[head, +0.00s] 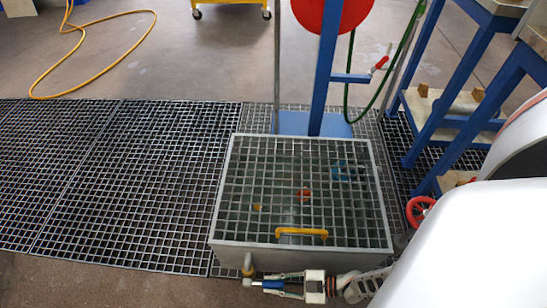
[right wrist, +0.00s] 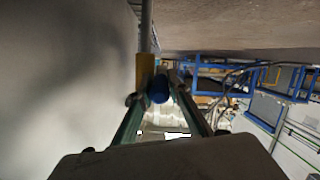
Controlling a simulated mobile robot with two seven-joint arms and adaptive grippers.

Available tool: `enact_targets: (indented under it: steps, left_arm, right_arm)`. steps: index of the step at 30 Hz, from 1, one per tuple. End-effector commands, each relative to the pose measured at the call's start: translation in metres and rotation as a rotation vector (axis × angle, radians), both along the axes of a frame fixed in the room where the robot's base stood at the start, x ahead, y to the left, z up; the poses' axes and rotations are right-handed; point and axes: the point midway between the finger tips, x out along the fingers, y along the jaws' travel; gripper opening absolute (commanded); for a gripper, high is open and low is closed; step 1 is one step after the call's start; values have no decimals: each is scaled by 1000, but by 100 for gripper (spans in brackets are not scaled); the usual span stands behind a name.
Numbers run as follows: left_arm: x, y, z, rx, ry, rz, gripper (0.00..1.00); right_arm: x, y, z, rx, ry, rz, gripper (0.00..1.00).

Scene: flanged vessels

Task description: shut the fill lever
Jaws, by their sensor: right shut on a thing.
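A lever with a blue grip (head: 268,284) sticks out low at the front of the grated metal tank (head: 222,195), beside a yellow fitting (head: 248,265). My right gripper (head: 280,285) comes in from the right and is shut on the blue grip. In the right wrist view the blue grip (right wrist: 158,88) sits between the fingertips, close to the yellow fitting (right wrist: 145,70). Which way the lever is turned is hard to tell. Another lever with a red grip (head: 381,62) is on the blue stand. My left gripper is not in view.
A red handwheel (head: 418,210) is to the right of the tank. Blue-framed benches (head: 470,85) stand at the right. A yellow hose (head: 78,35) lies on the floor at the back left. The floor grating (head: 130,180) at left is clear.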

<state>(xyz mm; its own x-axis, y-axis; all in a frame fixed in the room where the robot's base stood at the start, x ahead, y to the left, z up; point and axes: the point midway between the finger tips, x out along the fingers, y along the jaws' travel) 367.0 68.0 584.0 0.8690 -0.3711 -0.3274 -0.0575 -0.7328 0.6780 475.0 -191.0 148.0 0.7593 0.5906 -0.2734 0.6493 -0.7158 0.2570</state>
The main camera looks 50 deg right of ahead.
Motion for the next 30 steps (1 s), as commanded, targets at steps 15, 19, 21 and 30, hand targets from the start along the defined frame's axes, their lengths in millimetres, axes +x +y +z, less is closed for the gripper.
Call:
enact_targets:
  steps: [15,19,21,30]
  left_arm:
    - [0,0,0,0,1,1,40]
    - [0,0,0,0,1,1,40]
    - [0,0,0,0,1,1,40]
    - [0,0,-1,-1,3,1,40]
  right_arm:
    - [2,3,0,-1,-2,3,34]
    - [1,2,0,0,-2,2,34]
    - [1,1,0,-1,-2,2,34]
    - [0,0,0,0,-1,1,34]
